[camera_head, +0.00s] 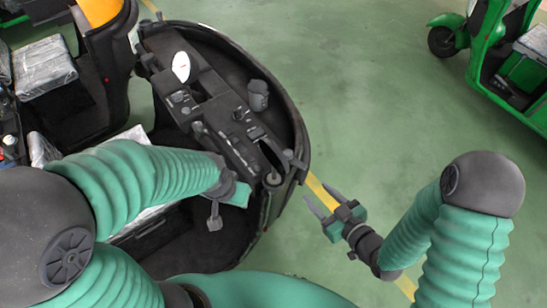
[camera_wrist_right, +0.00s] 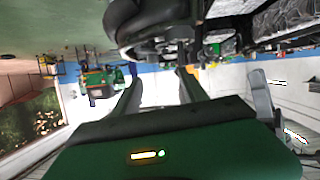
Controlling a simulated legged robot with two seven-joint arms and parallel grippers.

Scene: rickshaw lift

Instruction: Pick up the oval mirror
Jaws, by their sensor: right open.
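A small white oval mirror (camera_head: 181,66) with a small red mark stands at the far end of the black dashboard in the head view. My right gripper (camera_head: 318,203) is open and empty, low and to the right of the black cab, well apart from the mirror. Its two spread fingers (camera_wrist_right: 160,90) also show in the right wrist view, with nothing between them. My left gripper (camera_head: 214,212) is over the near part of the cab, at the dashboard's near end. Its fingers are partly hidden by its own arm. The mirror is not identifiable in the right wrist view.
The dashboard (camera_head: 225,125) runs through the rounded black cab shell (camera_head: 292,105), with a dark cup-like part (camera_head: 258,94) beside it. A green rickshaw (camera_head: 490,50) stands at the upper right. Green floor (camera_head: 370,100) between is clear. A wrapped seat (camera_head: 45,68) is at upper left.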

